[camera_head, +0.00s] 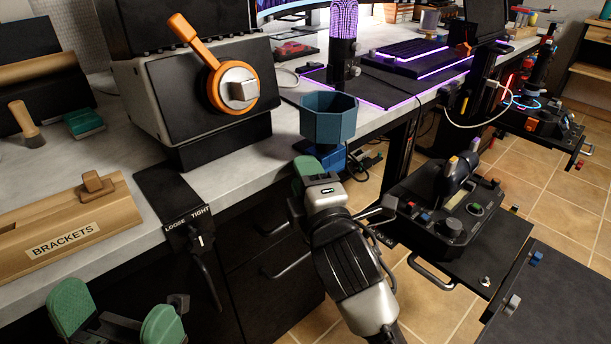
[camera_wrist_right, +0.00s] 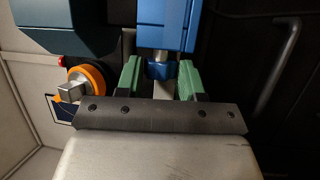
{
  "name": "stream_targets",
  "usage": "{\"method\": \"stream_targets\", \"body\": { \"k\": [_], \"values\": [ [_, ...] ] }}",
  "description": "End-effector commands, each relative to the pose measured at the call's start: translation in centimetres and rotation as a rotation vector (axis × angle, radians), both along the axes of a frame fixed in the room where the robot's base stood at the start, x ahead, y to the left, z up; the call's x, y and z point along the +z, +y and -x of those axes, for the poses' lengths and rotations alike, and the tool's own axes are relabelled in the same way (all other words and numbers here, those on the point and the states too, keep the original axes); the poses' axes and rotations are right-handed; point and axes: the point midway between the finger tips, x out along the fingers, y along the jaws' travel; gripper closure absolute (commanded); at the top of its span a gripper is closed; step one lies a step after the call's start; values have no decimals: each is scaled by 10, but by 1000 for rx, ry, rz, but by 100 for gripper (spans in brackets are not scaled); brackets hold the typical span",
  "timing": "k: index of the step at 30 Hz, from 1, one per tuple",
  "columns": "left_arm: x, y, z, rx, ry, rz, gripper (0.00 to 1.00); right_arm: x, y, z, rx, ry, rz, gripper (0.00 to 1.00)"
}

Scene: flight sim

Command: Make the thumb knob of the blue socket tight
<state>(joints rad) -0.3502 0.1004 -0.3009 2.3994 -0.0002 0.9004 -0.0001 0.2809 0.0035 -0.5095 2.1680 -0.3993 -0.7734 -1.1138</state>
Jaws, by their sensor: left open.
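The blue socket (camera_head: 332,158) is mounted at the bench's front edge, under a teal eight-sided cup (camera_head: 327,118). In the right wrist view it is the blue block (camera_wrist_right: 170,25) at the top middle, with its small blue thumb knob (camera_wrist_right: 160,69) below. My right gripper (camera_wrist_right: 159,80) has its green fingers apart, one on each side of the knob, with narrow gaps visible. In the head view my right gripper (camera_head: 312,172) is at the bench edge and hides the knob. My left gripper (camera_head: 116,315) is open and empty at the lower left.
A LOOSE/TIGHT plate (camera_head: 188,226) hangs at the bench edge. A box with an orange lever (camera_head: 198,52) and a wooden BRACKETS box (camera_head: 75,225) stand on the bench. A throttle panel (camera_head: 450,218) is right of my right arm.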

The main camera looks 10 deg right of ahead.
Motion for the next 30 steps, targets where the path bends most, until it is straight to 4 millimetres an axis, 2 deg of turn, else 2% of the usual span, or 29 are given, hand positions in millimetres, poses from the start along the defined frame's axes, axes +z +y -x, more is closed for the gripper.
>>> {"method": "stream_targets", "body": {
  "k": [1,5,13,23,24,28,30],
  "values": [
    [0,0,0,0,1,0,0,0,0,0,0,0,0,70],
    [0,0,0,0,1,0,0,0,0,0,0,0,0,89],
    [-15,0,0,0,2,-1,0,-5,0,0,-1,-79,-59,89],
    [-11,0,-1,1,-13,-2,0,-2,1,0,1,-100,-73,89],
    [-11,0,-1,1,-13,-2,0,-2,1,0,1,-99,-73,62],
    [-11,0,-1,1,-13,-1,0,-2,1,0,1,-100,-73,42],
    [-11,0,-1,1,-13,-1,0,-2,0,0,1,-100,-73,40]
  ]
}}
